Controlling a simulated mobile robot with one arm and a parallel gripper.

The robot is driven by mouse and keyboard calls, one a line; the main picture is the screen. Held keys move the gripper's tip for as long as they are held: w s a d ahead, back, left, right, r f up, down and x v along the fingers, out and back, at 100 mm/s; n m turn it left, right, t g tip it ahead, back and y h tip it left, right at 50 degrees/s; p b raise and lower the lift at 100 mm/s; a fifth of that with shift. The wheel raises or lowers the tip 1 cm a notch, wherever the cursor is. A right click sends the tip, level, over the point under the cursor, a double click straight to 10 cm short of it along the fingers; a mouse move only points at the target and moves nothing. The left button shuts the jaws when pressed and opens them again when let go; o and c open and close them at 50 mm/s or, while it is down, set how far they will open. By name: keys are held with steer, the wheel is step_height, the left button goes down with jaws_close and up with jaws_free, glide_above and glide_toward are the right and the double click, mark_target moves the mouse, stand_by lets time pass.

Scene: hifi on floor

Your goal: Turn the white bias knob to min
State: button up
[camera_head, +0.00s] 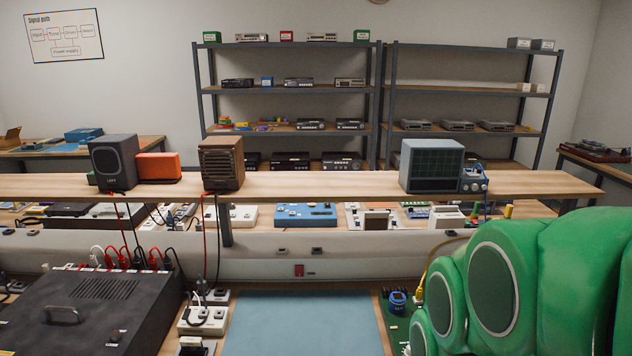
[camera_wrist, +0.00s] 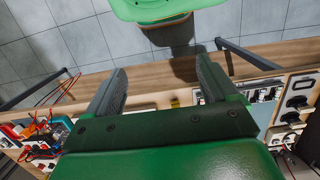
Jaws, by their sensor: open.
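I cannot make out a white bias knob in either view. In the wrist view my gripper (camera_wrist: 159,72) is open, its two grey fingers spread with nothing between them. It hangs above the edge of the wooden bench (camera_wrist: 145,80), with the tiled floor beyond. The gripper does not show in the head view, where my green arm fills the lower right and hides part of the bench. A green circuit board (camera_head: 396,322) with a round blue part (camera_head: 397,301) sits beside the arm, partly covered by it.
A large dark unit with a handle (camera_head: 85,300) and cables stands at the lower left. White socket boxes (camera_head: 203,319) sit beside it. A clear blue mat (camera_head: 300,325) lies in the middle. A raised shelf (camera_head: 320,186) holds speakers and an oscilloscope (camera_head: 432,163).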

steer(key=shift+w, duration=0.4)
steer(key=shift+c, duration=1.1)
steer(key=w+m, duration=0.2)
steer(key=w, duration=0.2)
steer(key=w+d+m+t, duration=0.1)
steer(key=w+m, duration=0.1)
steer(key=w, duration=0.3)
steer(key=w+m, duration=0.2)
steer(key=w, duration=0.2)
steer(key=shift+w+d+m+t+y, duration=0.25)
steer(key=shift+w+m+t+y, duration=0.15)
steer(key=c, duration=0.4)
steer(key=m, duration=1.1)
glide_above(411, 349)
steer(key=shift+h, duration=0.4)
step_height(411, 349, down, 13)
steer(key=shift+d+r, duration=0.1)
steer(key=shift+r, duration=0.05)
steer(key=shift+w+d+f, duration=0.15)
steer(key=shift+w+f, duration=0.3)
steer(key=shift+f, duration=3.8)
jaws_close()
